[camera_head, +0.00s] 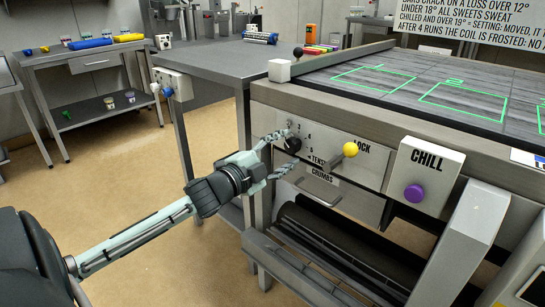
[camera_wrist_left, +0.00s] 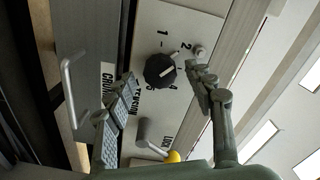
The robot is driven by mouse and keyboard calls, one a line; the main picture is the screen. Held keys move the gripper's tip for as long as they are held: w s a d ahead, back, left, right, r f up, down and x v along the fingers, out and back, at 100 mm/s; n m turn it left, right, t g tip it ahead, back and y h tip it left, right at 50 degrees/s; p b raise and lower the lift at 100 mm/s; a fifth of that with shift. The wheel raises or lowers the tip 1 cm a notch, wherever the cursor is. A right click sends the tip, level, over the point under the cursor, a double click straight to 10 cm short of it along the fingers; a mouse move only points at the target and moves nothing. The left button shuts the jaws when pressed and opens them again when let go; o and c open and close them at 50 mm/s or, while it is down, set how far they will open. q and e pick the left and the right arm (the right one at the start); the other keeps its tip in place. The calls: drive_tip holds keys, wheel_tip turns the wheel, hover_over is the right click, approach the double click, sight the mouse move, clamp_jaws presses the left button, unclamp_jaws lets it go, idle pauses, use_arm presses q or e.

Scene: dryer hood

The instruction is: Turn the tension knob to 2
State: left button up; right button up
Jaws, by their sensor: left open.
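The black tension knob (camera_head: 292,145) is on the machine's front panel, left of the word LOCK. A finger seems to hide the 3. My left gripper (camera_head: 280,157) is open at the panel. In the left wrist view its two fingers (camera_wrist_left: 165,85) lie on either side of the knob, with a visible gap to it on both sides. My right gripper is not in view.
The yellow-tipped lock lever (camera_head: 350,149) sticks out right of the knob. Further right is the CHILL box (camera_head: 425,172) with a purple button. Below is the CRUMBS drawer handle (camera_head: 319,192). A side table (camera_head: 215,66) stands left of the machine. The floor at left is open.

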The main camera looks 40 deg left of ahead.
use_arm(q)
drive_tip(key=s, duration=1.1)
drive_tip(key=shift+s+a, duration=0.3)
drive_tip(key=shift+a, duration=0.15)
drive_tip(key=s+a+f+n+g+y, duration=0.2)
drive_tip(key=f+n+g, duration=0.15)
drive_tip(key=f, duration=0.85)
drive_tip(key=s+a+f+n+g+y, duration=0.25)
drive_tip(key=f+n, duration=0.25)
drive_tip(key=f, duration=0.7)
drive_tip(key=s+d+f+n+g, duration=0.1)
drive_tip(key=s+d+f+g, duration=0.2)
drive_tip(key=d+f, duration=0.2)
drive_tip(key=s+d+f+n+g+h, duration=0.1)
drive_tip(key=s+d+f+g, duration=0.2)
drive_tip(key=f, duration=0.6)
drive_tip(key=s+d+f+n+g+h, duration=0.1)
drive_tip(key=s+d+f+g, duration=0.2)
drive_tip(key=s+d+f, duration=0.2)
drive_tip(key=d+f, duration=0.3)
drive_tip(key=shift+n, duration=0.35)
